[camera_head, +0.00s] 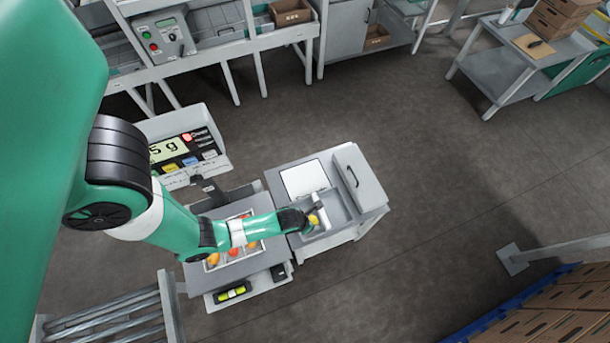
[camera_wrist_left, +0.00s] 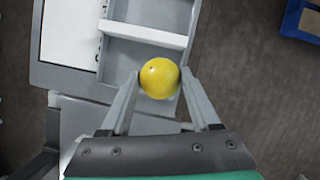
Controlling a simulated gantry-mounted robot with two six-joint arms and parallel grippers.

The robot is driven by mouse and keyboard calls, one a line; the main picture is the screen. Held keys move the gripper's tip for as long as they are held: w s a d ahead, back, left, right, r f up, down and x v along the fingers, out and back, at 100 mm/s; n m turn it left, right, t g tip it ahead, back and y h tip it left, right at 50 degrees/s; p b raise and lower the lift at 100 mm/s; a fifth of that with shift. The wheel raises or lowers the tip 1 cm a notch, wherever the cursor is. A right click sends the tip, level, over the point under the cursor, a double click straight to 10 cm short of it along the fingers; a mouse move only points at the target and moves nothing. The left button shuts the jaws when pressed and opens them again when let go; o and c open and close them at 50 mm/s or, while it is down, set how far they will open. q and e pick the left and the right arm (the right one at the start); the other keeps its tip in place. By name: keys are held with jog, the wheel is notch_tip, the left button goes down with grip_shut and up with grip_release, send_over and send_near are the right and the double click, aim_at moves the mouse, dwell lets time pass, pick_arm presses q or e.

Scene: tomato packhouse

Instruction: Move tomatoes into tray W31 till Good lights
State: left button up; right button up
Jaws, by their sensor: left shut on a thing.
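My left gripper (camera_head: 311,213) is shut on a yellow tomato (camera_head: 314,220), above the grey divided bin (camera_head: 334,214) on the cabinet. In the left wrist view the tomato (camera_wrist_left: 160,78) sits between the two fingertips, with the bin's compartments (camera_wrist_left: 146,58) behind it. A tray (camera_head: 224,266) with several red and orange tomatoes (camera_head: 233,251) rests on the scale left of the cabinet. My left arm hides part of this tray, and I cannot read a tray number. The scale display (camera_head: 167,149) is partly hidden; "5 g" shows. My right gripper is not in view.
A white sheet (camera_head: 304,178) lies on the grey cabinet (camera_head: 362,179) beside the bin. A roller conveyor (camera_head: 105,318) stands at lower left. Cardboard boxes (camera_head: 545,325) are at lower right. A bench with a control box (camera_head: 164,38) stands behind. The floor right of the cabinet is clear.

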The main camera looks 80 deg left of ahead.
pick_arm(q)
jog(key=shift+w+a, duration=0.25)
jog(key=shift+a, duration=0.15)
notch_tip(320, 180, down, 6)
jog(key=b, duration=0.6)
jog(key=shift+s, duration=0.1)
jog(key=shift+f+b, duration=0.5)
jog(key=shift+f, duration=0.15)
jog(key=shift+f+b, duration=0.5)
jog(key=shift+f, duration=0.2)
jog(key=o, duration=1)
jog(key=c, duration=0.3)
jog(key=shift+c, duration=0.2)
